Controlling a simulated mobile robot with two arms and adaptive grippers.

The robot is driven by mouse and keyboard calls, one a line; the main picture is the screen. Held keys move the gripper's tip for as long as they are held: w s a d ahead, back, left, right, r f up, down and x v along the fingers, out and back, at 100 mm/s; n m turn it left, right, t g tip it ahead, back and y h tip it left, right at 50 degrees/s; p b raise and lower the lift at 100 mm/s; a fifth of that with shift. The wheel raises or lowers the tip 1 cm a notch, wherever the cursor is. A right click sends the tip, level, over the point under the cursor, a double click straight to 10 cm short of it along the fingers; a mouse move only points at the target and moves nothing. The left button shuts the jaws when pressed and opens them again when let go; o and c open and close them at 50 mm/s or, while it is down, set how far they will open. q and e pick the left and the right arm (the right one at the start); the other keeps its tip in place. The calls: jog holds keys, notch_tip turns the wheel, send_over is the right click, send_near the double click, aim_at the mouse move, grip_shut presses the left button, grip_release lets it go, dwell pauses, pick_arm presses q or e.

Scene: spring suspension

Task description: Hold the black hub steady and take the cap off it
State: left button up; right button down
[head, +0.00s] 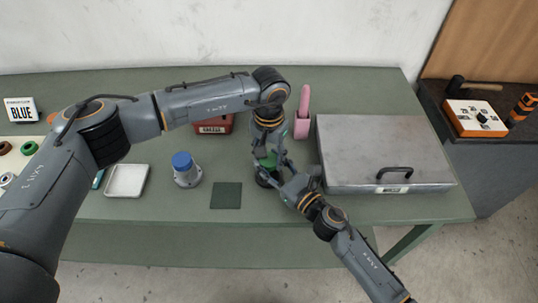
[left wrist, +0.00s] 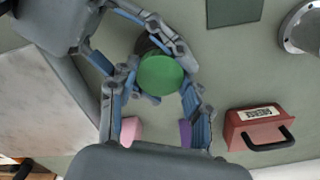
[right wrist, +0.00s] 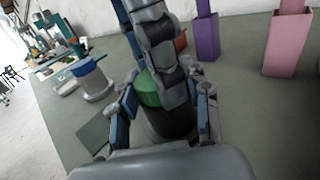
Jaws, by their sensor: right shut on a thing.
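The black hub (head: 263,181) stands upright on the green table, largely hidden by my grippers in the head view. Its green cap (left wrist: 161,74) sits on top of it, and the cap also shows in the right wrist view (right wrist: 148,88). My right gripper (head: 277,177) is shut on the hub from the side; in the right wrist view the dark hub body (right wrist: 172,122) is between its fingers. My left gripper (head: 268,150) points down from above, its open fingers on either side of the green cap. Whether they touch the cap is hard to tell.
A blue-capped grey hub (head: 186,170), a white tray (head: 126,180) and a dark green mat (head: 226,195) lie to the left. A red toolbox (head: 213,125) and a pink holder (head: 302,115) stand behind. A large metal case (head: 385,145) fills the right side.

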pick_arm(q)
jog(key=o, duration=0.4)
jog(key=shift+o, duration=0.2)
notch_tip(320, 180, up, 4)
jog(key=shift+r, duration=0.35)
jog(key=shift+c, duration=0.4)
jog(key=shift+w+r+m, duration=0.1)
jog(key=shift+r+m, duration=1.35)
jog(key=shift+m, duration=0.15)
jog(key=shift+f, duration=3.85)
